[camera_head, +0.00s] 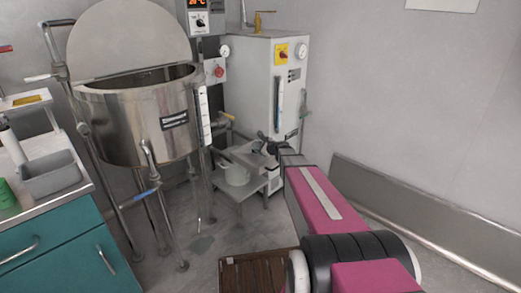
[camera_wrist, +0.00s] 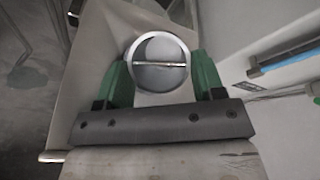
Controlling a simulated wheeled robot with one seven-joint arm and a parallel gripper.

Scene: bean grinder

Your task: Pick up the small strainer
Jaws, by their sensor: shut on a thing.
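The small strainer (camera_wrist: 160,47) is a round metal piece with a bright rim and a thin bar across it, in the upper middle of the wrist view. My gripper (camera_wrist: 160,62) has its two green fingers on either side of the strainer, shut on it. The strainer is over a pale surface (camera_wrist: 103,40); I cannot tell whether it touches it. In the head view my gripper (camera_head: 268,140) is at the far end of my arm, above a low grey stand (camera_head: 245,156). The strainer cannot be made out there.
A large steel vat (camera_head: 140,120) on pipe legs stands left of the stand, and a white machine (camera_head: 262,85) stands behind it. A teal cabinet (camera_head: 60,255) is at the lower left.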

